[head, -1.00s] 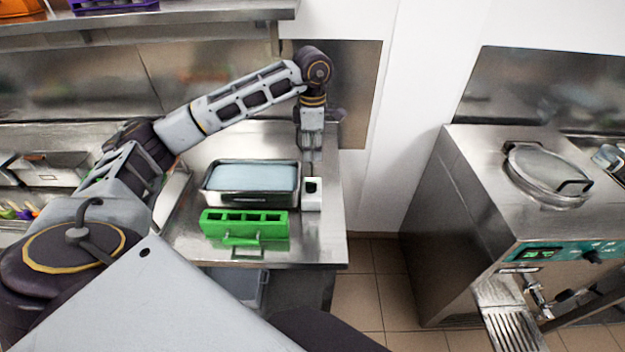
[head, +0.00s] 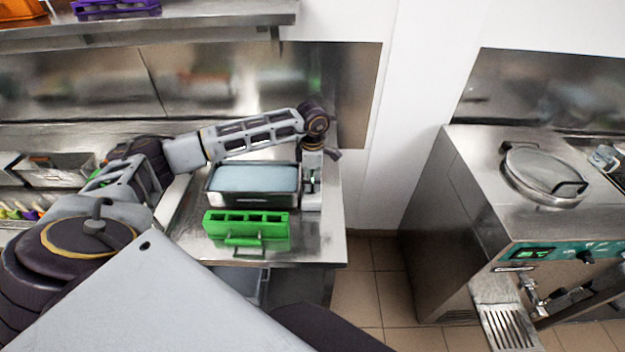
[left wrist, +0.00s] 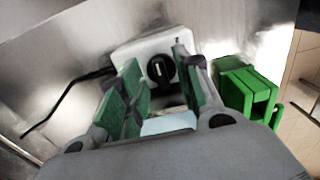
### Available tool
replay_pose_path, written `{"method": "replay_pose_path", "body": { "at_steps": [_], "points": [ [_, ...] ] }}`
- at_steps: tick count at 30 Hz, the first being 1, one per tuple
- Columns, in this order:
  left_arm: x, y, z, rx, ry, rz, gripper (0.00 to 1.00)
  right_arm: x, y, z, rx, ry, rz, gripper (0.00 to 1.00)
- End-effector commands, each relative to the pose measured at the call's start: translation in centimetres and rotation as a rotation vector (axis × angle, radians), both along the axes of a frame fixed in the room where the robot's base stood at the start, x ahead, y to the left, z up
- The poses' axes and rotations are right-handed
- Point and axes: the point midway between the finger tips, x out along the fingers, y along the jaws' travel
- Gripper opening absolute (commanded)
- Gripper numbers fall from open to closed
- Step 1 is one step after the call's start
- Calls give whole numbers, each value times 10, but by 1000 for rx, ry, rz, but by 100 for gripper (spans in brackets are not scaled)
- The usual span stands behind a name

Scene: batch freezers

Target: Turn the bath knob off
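The bath knob (left wrist: 172,68) is a black round knob with a white mark. It sits on a white box (left wrist: 147,46) in the left wrist view. In the head view the white box (head: 312,201) stands at the right end of the steel bath (head: 252,199), mostly hidden by my gripper. My left gripper (left wrist: 160,85) is open, with its green-padded fingers apart on either side of the knob. I cannot tell whether the fingers touch it. In the head view my left gripper (head: 312,180) points down over the box. My right gripper is not in view.
A green slotted mould (head: 246,224) stands in front of the bath on the steel table (head: 190,240). A black cable (left wrist: 65,98) runs from the box. A steel freezer (head: 440,220) stands to the right, across a floor gap.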

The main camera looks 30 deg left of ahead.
Motion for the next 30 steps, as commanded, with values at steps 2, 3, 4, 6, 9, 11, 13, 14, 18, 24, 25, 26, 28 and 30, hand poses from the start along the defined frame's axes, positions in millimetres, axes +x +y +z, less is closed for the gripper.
{"method": "replay_pose_path", "body": {
  "at_steps": [2, 3, 4, 6, 9, 11, 13, 14, 18, 24, 25, 26, 28, 30],
  "points": [
    [-1, 0, -4, 0, 1, 0, 34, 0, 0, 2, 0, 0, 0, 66],
    [-1, 0, -6, 1, 1, 0, 34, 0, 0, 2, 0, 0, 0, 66],
    [0, 0, -7, 1, 1, 0, 34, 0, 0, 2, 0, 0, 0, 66],
    [0, 0, -8, 1, -1, 0, 34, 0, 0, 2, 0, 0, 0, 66],
    [0, 0, -9, 1, -1, -1, 34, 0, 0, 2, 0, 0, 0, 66],
    [0, 0, -9, 1, -1, -1, 34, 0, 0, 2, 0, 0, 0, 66],
    [0, 0, -9, 1, -1, -1, 34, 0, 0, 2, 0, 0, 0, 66],
    [0, 0, -9, 1, -1, -1, 34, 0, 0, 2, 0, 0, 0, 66],
    [0, 0, -8, 1, -1, -1, 16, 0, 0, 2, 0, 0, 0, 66],
    [0, 0, -8, 1, -1, -1, 0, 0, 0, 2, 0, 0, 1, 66],
    [0, 0, -8, 1, -1, 0, 0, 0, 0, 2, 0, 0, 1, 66],
    [0, 0, -8, 1, -1, 0, 0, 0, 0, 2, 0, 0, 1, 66],
    [0, 0, -8, 1, -1, 1, 0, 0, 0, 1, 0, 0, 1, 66],
    [0, 0, -8, 1, -1, 4, 0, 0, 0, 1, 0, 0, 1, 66]
  ]
}}
